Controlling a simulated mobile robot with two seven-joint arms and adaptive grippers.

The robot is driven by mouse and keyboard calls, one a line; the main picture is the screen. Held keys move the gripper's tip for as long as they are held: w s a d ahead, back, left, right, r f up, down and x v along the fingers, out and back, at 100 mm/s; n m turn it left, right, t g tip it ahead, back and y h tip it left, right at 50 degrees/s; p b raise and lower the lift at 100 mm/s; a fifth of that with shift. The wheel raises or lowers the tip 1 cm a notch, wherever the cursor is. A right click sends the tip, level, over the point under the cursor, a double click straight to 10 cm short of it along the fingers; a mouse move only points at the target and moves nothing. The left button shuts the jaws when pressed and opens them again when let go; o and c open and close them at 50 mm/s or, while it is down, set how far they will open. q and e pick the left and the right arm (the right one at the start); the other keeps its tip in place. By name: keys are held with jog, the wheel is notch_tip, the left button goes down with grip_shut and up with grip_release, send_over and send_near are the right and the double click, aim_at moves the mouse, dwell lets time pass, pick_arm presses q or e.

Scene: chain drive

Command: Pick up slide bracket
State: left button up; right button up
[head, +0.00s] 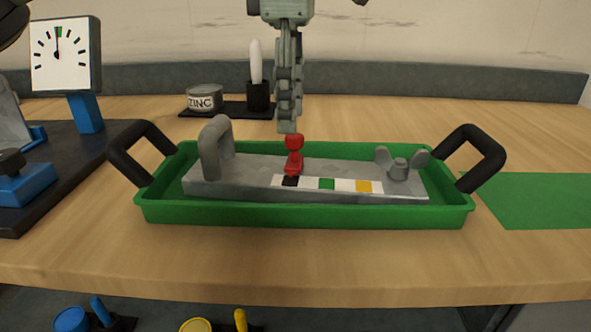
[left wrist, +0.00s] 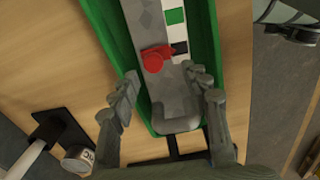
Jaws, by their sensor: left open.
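The slide bracket (head: 245,180) is a long grey bar lying in the green tray (head: 300,214). It has a grey loop handle at its left end, a red knob (head: 294,150) near the middle, a wing nut (head: 400,167) at the right and a strip of coloured squares along its front. My left gripper (head: 288,122) points down just above and behind the red knob. In the left wrist view the gripper (left wrist: 163,80) is open, its fingers apart over the bracket's handle end (left wrist: 178,108), with nothing between them held. My right gripper is not in view.
The tray has black handles (head: 482,158) at both ends. A zinc tin (head: 205,98) and a white stick in a black holder (head: 258,96) stand behind. A dial gauge (head: 60,55) is at left. A green mat (head: 540,200) lies at right; bare table surrounds the tray.

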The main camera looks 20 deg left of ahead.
aim_at(294, 137)
pick_arm(q)
jog(key=f, duration=0.3)
jog(key=w+f, duration=0.1)
jog(key=f, duration=0.1)
jog(key=shift+d+f, duration=0.1)
jog(key=shift+c, duration=0.5)
grip_shut()
